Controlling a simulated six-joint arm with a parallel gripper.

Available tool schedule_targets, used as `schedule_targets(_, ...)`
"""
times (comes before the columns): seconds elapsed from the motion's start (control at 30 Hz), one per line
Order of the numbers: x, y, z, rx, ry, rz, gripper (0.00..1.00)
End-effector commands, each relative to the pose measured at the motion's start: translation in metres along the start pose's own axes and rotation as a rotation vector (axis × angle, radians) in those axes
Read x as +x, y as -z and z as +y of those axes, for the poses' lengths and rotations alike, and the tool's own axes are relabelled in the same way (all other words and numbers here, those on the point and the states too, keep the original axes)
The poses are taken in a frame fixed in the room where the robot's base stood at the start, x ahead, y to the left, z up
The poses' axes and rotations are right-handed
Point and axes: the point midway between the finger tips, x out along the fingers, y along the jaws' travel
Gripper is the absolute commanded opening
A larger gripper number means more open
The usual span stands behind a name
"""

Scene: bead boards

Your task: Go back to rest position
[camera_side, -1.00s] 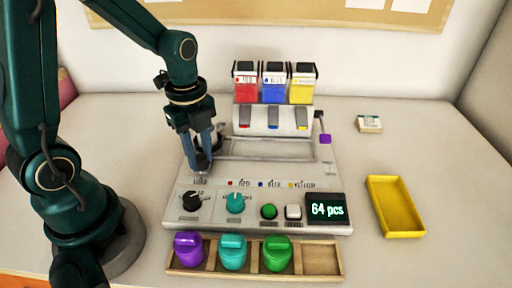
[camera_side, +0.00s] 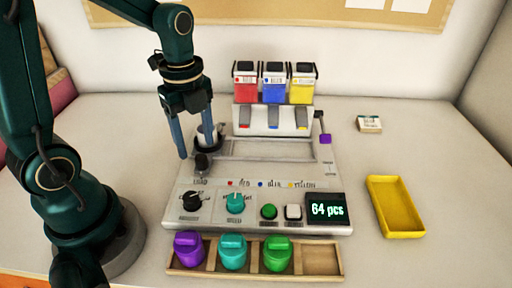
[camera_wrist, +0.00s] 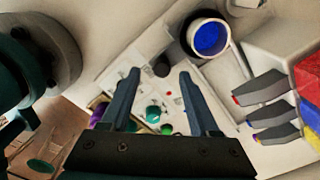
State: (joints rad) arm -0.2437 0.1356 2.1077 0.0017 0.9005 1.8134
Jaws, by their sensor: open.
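My gripper (camera_side: 195,148) is open and empty, with its fingers pointing down beside the left back of the grey bead machine (camera_side: 250,175). It also shows in the wrist view (camera_wrist: 160,76), with its two fingers spread apart and nothing between them. A white cup (camera_side: 206,133) sits in a dark ring at the machine's left, by the right finger. In the wrist view the cup (camera_wrist: 188,44) holds blue beads (camera_wrist: 210,38). A small black knob (camera_side: 202,163) stands just in front of the cup. The display (camera_side: 325,209) reads 64 pcs.
Red (camera_side: 246,89), blue (camera_side: 274,89) and yellow (camera_side: 302,90) bead bins stand at the back. A wooden tray (camera_side: 322,262) with purple, teal and green lidded jars is in front. A yellow tray (camera_side: 395,207) lies right. The table's right side is mostly clear.

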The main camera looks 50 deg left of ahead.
Motion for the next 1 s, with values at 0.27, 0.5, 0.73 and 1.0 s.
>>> schedule_targets(0.27, -0.014, 0.000, 0.001, 0.000, -0.001, 0.000, 0.62)
schedule_targets(0.5, -0.014, 0.001, 0.000, 0.005, 0.003, -0.001, 0.62)
schedule_targets(0.73, -0.044, 0.015, 0.002, 0.040, 0.134, -0.027, 0.62)
schedule_targets(1.0, -0.079, 0.041, 0.032, -0.418, 0.363, 0.053, 0.62)
